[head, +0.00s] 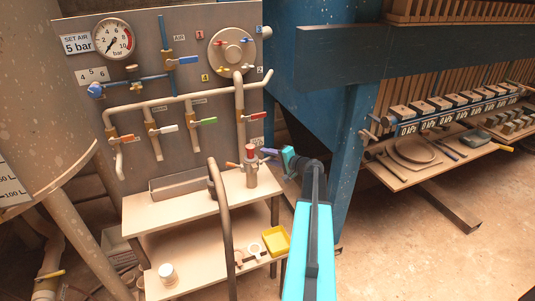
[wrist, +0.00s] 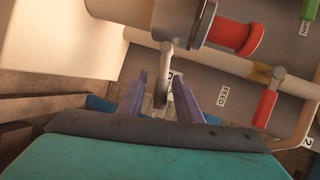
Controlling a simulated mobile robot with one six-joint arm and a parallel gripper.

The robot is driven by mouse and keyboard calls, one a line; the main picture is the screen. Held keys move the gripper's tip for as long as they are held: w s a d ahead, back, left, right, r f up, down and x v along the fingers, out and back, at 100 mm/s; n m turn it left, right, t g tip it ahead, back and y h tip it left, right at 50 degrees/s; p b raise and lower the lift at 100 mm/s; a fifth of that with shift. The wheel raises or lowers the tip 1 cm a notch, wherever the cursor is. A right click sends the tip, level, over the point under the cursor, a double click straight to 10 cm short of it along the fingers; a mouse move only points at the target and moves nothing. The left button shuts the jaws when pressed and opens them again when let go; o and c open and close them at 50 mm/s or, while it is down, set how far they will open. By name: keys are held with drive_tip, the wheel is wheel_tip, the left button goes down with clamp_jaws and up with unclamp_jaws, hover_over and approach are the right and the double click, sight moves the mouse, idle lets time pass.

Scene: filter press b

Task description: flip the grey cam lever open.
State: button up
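The grey cam lever (wrist: 165,62) shows in the wrist view, hanging from the side of a grey cylindrical coupling (wrist: 180,20) with a red end piece (wrist: 235,36). My gripper (wrist: 161,80) has its two purple fingers apart, one on each side of the lever's free end. A gap shows between lever and fingers, so they do not look closed on it. In the head view my gripper (head: 268,153) is just right of the upright coupling (head: 250,177) with its red top. The grey lever is too small to make out there.
The coupling stands at the right end of a small shelf (head: 175,207) before the gauge panel (head: 215,120). Red-handled (wrist: 266,106) and green-handled valves are close by in the wrist view. A yellow tray (head: 276,241) sits below.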

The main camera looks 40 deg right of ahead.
drive_tip(key=shift+w+f, duration=0.15)
drive_tip(key=shift+w, duration=0.35)
drive_tip(key=shift+c, duration=0.5)
clamp_jaws()
